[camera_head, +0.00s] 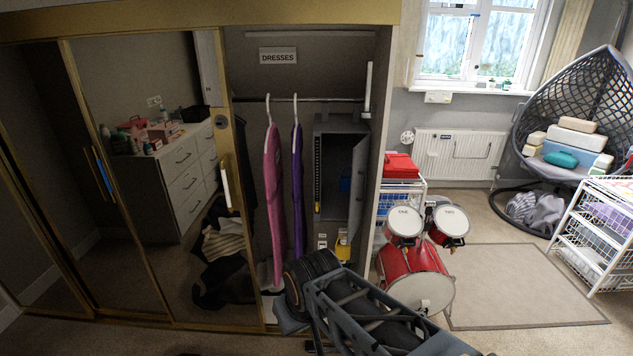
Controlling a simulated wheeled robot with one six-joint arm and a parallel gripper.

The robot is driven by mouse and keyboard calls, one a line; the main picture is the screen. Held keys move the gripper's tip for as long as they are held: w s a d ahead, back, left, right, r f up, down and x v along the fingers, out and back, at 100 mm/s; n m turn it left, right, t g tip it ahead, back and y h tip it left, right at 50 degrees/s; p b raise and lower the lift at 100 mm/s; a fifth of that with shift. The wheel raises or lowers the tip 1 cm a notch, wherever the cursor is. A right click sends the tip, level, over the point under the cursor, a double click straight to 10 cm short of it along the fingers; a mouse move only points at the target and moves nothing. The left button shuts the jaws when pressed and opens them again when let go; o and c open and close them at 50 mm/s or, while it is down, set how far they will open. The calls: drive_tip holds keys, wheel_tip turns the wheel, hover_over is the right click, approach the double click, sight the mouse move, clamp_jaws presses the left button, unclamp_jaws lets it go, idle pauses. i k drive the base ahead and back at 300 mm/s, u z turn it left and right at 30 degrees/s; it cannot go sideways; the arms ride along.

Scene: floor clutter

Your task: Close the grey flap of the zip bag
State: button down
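A tall grey bag (332,124) with a box-like shape stands inside the open wardrobe, right of the hanging dresses. Its grey flap (357,185) stands open at the right side, and the dark inside shows. My dark arm reaches in from the bottom and covers the area below the bag. My gripper's fingertips cannot be made out, so whether it is open or shut does not show.
Pink (273,195) and purple (297,190) dresses hang left of the bag. A mirrored sliding door (150,240) fills the left. A red drum kit (412,280) stands close on the right, before a rug (530,290). A yellow item (343,247) sits low by the bag.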

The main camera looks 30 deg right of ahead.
sight(360, 156)
drive_tip(key=z, duration=0.05)
drive_tip(key=i, duration=1.05)
drive_tip(key=z, duration=0.7)
